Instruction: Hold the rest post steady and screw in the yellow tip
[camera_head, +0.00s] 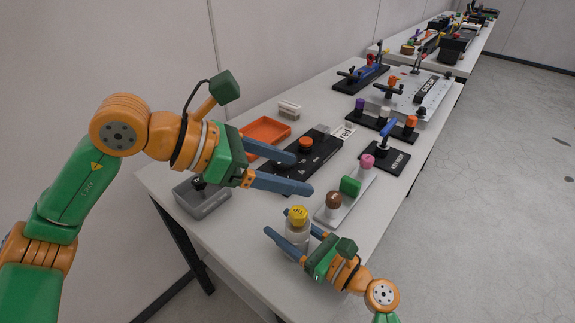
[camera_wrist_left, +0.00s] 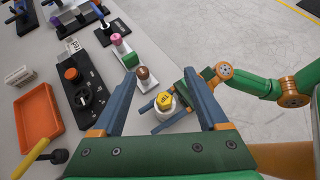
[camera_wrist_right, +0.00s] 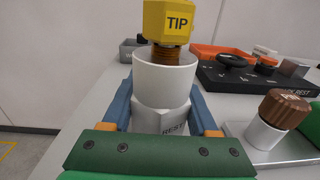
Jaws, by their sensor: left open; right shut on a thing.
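The rest post (camera_head: 297,238) is a pale grey cylinder near the front of the table; the right wrist view shows its wide round collar (camera_wrist_right: 163,88) above a faceted lower part (camera_wrist_right: 160,121). The yellow tip (camera_head: 297,213), marked "TIP", sits upright on top. In the right wrist view, brown thread shows between the tip (camera_wrist_right: 167,20) and the collar. The tip also shows in the left wrist view (camera_wrist_left: 165,100). My right gripper (camera_head: 291,231) is shut on the post, one finger on each side. My left gripper (camera_head: 304,173) is open and empty, above and behind the tip.
A grey plate with brown, green and pink pieces (camera_head: 350,186) lies beside the post. A black panel with an orange button (camera_head: 306,144), an orange tray (camera_head: 265,130) and a grey box (camera_head: 203,196) stand farther back or left. More fixtures fill the table's far end.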

